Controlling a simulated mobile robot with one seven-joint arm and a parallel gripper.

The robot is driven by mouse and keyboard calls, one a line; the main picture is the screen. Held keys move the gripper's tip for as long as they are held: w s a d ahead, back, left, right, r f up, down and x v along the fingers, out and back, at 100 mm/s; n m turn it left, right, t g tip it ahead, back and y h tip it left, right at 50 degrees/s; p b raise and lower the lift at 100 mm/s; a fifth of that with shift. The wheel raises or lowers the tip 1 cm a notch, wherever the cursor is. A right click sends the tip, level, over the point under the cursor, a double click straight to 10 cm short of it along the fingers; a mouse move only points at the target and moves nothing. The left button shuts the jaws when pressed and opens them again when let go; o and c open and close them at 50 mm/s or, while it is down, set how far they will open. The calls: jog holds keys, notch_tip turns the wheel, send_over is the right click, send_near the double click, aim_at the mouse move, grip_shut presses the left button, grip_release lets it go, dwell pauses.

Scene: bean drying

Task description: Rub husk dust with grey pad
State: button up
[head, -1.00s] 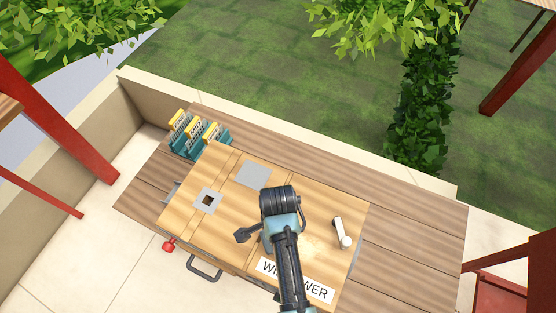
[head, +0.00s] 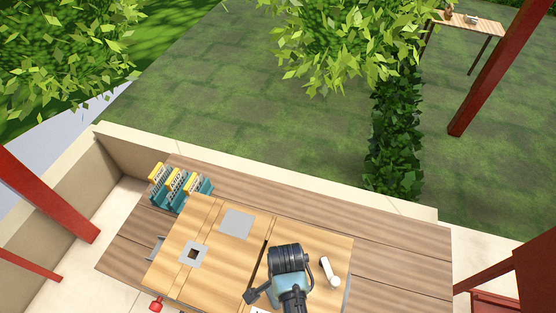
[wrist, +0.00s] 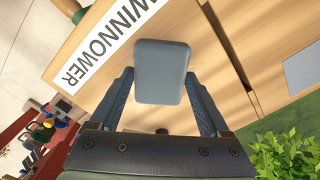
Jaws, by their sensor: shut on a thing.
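My gripper (wrist: 160,80) is shut on the grey pad (wrist: 160,62), a rounded blue-grey block held between its two fingers in the wrist view. The pad is over the wooden winnower (wrist: 100,97), beside its white "WINNOWER" label (wrist: 100,45). I cannot tell whether the pad touches the wood. In the head view my wrist is above the right part of the winnower (head: 212,282) and hides the gripper and pad. A dark slot (head: 258,268) runs across the winnower top just left of my wrist. I cannot make out any husk dust.
A grey square plate (head: 237,223), a grey plate with a square hole (head: 193,254) and a white handle (head: 330,272) are on the winnower. Teal racks with yellow tops (head: 180,184) stand behind left. The plank table (head: 385,250) is clear to the right.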

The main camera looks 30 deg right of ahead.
aim_at(315, 303)
jog(key=shift+s+d+f+p, duration=0.15)
jog(key=shift+s+d, duration=0.2)
jog(key=shift+s, duration=0.2)
jog(key=shift+s+d+p, duration=0.15)
jog(key=shift+s+d, duration=0.15)
jog(key=shift+s, duration=0.2)
jog(key=shift+s+d+p, duration=0.65)
jog(key=shift+s+d, duration=0.35)
jog(key=shift+s, duration=0.25)
jog(key=shift+s+d+p, duration=0.65)
jog(key=shift+s+d, duration=0.35)
jog(key=shift+s, duration=0.25)
jog(key=shift+w+a, duration=0.1)
jog(key=shift+w+a+f, duration=0.15)
jog(key=shift+w+a, duration=1.05)
jog(key=shift+w, duration=0.1)
jog(key=shift+w+a+r, duration=0.1)
jog(key=shift+w+a, duration=0.55)
jog(key=shift+w, duration=0.25)
jog(key=shift+w+a+r, duration=0.1)
jog(key=shift+w+a, duration=0.5)
jog(key=shift+w, duration=0.3)
jog(key=shift+w+a, duration=0.65)
jog(key=shift+w, duration=0.25)
